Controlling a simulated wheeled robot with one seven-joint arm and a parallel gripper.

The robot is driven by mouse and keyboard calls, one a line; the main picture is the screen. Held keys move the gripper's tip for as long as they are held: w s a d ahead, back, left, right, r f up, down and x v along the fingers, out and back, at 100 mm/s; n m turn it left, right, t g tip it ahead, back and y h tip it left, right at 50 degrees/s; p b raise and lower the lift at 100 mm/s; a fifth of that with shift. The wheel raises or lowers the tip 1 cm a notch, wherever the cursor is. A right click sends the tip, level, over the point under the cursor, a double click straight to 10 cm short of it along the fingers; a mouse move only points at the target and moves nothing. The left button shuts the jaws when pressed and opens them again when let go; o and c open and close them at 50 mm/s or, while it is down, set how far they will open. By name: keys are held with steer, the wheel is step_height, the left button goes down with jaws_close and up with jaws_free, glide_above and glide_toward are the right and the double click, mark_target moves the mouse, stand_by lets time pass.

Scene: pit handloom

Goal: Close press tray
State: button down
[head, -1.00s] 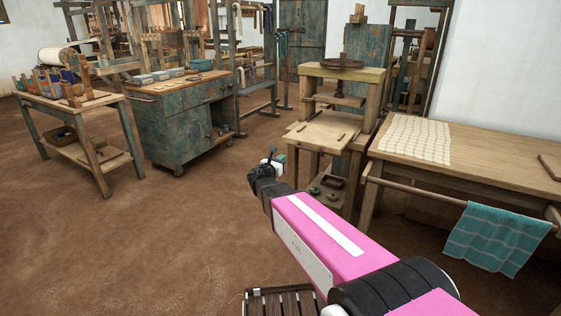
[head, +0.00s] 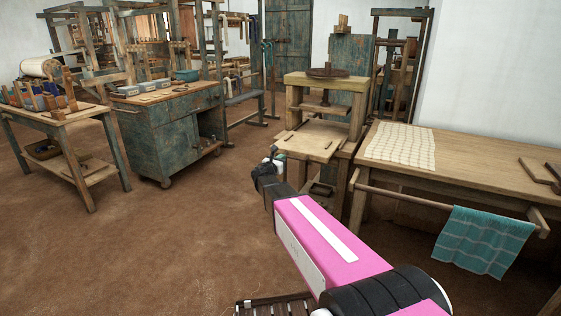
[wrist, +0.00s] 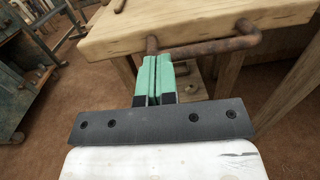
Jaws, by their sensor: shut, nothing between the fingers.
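The press (head: 325,95) is a wooden frame with a dark wheel on top, standing right of centre in the head view. Its tray (head: 312,142) is a pale wooden board sticking out at the front. In the wrist view the tray (wrist: 190,22) fills the top, with a rusty bar handle (wrist: 215,46) along its near edge. My gripper (wrist: 154,62) has green fingers, shut together and empty. The fingertips are close to the left end of the handle; I cannot tell whether they touch it. In the head view my gripper (head: 277,162) is just in front of the tray, small and partly hidden.
A long table (head: 480,162) with a checked cloth (head: 401,146) and a hanging teal towel (head: 484,241) stands at the right. A blue-green cabinet (head: 183,135) and a spool table (head: 60,118) stand at the left. The brown floor between is clear.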

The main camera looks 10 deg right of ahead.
mark_target(296, 145)
steer(key=x, duration=1.2)
steer(key=w+a+f+x, duration=0.1)
steer(key=x, duration=0.5)
steer(key=shift+s+a, duration=0.1)
steer(key=shift+s, duration=0.05)
